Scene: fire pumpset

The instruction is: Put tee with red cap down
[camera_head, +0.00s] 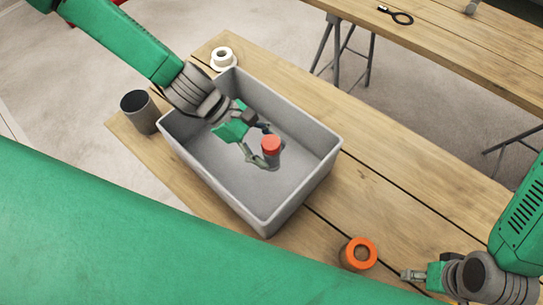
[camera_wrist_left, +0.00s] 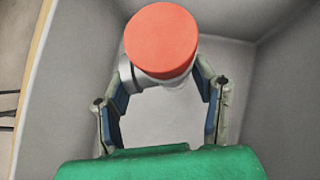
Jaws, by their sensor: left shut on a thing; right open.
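The tee with red cap (camera_head: 271,148) is inside the grey box (camera_head: 251,222), its red cap facing up. My left gripper (camera_head: 268,147) reaches down into the box and is shut on the tee. In the left wrist view the tee's red cap (camera_wrist_left: 161,41) fills the upper middle, with its grey body partly hidden below. The fingers of my left gripper (camera_wrist_left: 162,100) stand on either side of it. I cannot tell whether the tee touches the box floor. My right gripper (camera_head: 405,274) is open and empty at the lower right, near the table.
A dark grey cup (camera_head: 140,112) stands left of the box and a white flanged ring (camera_head: 223,58) behind it. An orange ring part (camera_head: 359,253) lies between the box and my right gripper. A second table (camera_head: 455,45) stands behind. The table right of the box is mostly clear.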

